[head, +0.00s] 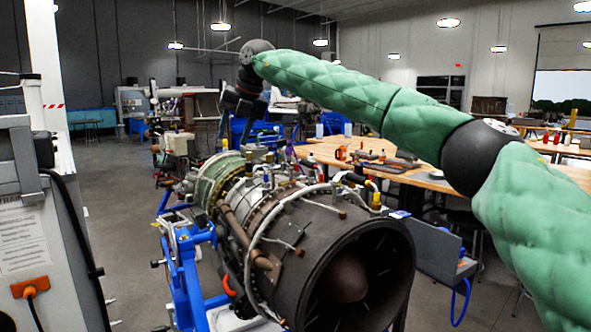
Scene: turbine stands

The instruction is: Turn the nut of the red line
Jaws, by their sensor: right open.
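A turbine engine (290,225) rests on a blue stand (183,262) in the middle of the view, its round dark intake facing the lower right. Pipes, hoses and small coloured fittings cover its top and side. I cannot pick out the red line's nut with certainty; the fittings are too small. My right arm, in a green padded sleeve, reaches from the right over the engine. My right gripper (236,135) points down above the far part of the engine, open, with no held object visible. Contact with the engine cannot be told. My left gripper is not in view.
A wooden workbench (400,176) with tools and bottles stands behind the engine on the right. A grey cabinet (30,225) with a black cable is close on the left. The floor (120,200) between cabinet and stand is clear. A grey tray (440,250) sits right of the intake.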

